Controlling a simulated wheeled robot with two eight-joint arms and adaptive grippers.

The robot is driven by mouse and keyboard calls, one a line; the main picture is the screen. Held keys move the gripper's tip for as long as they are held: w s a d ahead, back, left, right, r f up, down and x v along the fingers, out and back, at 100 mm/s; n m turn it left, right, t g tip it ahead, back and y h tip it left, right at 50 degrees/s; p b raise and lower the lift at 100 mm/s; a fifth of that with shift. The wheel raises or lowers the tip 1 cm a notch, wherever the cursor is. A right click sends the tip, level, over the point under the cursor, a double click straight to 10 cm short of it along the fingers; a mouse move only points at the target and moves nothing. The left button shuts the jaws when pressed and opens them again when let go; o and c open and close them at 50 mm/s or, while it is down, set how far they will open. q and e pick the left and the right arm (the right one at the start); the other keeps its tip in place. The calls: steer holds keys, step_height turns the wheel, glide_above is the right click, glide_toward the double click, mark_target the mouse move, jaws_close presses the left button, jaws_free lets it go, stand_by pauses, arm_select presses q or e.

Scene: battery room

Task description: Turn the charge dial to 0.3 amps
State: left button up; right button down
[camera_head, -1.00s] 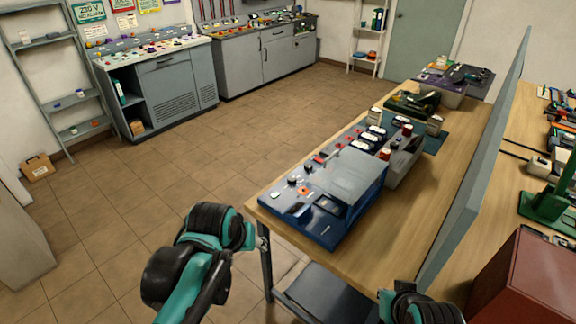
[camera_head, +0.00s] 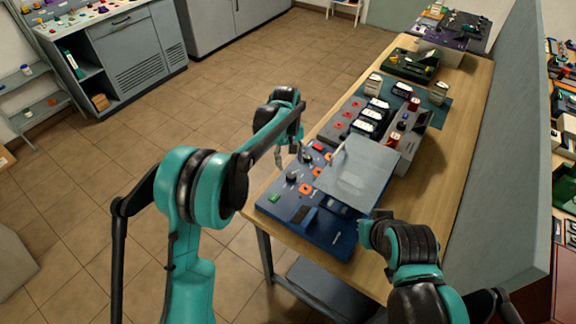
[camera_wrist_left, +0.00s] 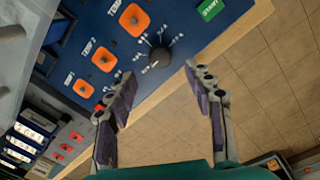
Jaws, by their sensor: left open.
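The charge dial (camera_wrist_left: 158,58) is a small black knob on a dark blue panel (camera_wrist_left: 180,20), with white tick labels around it too small to read. In the head view the dial (camera_head: 291,177) sits near the panel's left end. My left gripper (camera_wrist_left: 160,84) is open, one finger on either side of the dial's line in the wrist view, and seems apart from it. In the head view the left gripper (camera_head: 303,152) hangs over the panel's far left edge.
Orange buttons (camera_wrist_left: 134,19) and a green START button (camera_wrist_left: 210,8) lie close to the dial. A grey raised lid (camera_head: 360,173) stands on the panel. Further devices (camera_head: 368,122) fill the wooden table (camera_head: 462,130) behind, and a grey divider (camera_head: 505,150) borders it.

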mark_target(291, 175)
arm_select(q)
steer(key=f+b, duration=0.1)
steer(key=f, duration=0.6)
steer(key=shift+d+f+b, duration=0.1)
steer(key=shift+d+b, duration=0.1)
steer(key=shift+b, duration=0.1)
steer(key=c, duration=1.2)
